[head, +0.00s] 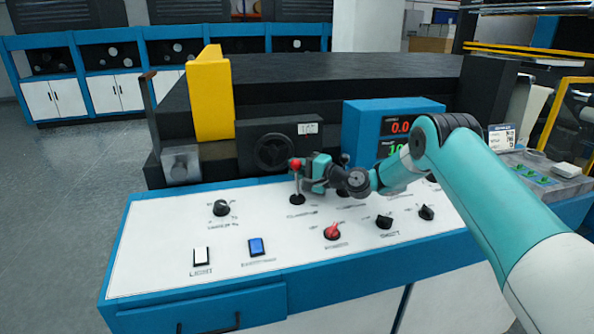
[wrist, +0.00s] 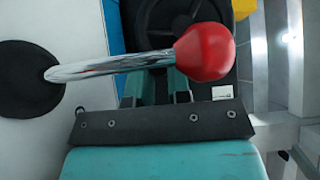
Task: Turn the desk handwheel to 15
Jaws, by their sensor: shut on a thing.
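A black handwheel (head: 273,152) sits on the front of a dark box behind the white desk top. A black round part, probably this wheel, shows at the top of the wrist view (wrist: 160,18). My gripper (head: 305,172) is in front of and to the right of the wheel, at a chrome lever with a red ball knob (head: 296,163). In the wrist view the lever's rod (wrist: 110,67) crosses my fingers (wrist: 155,88), which are shut on it. The red ball (wrist: 205,52) stands out to the right. The wheel's scale is not readable.
The white desk panel (head: 150,250) carries a black knob (head: 221,208), a white switch (head: 201,257), a blue switch (head: 256,246), a red knob (head: 332,231) and more black knobs. A yellow block (head: 210,95) stands left of the wheel. A blue display box (head: 362,130) stands right.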

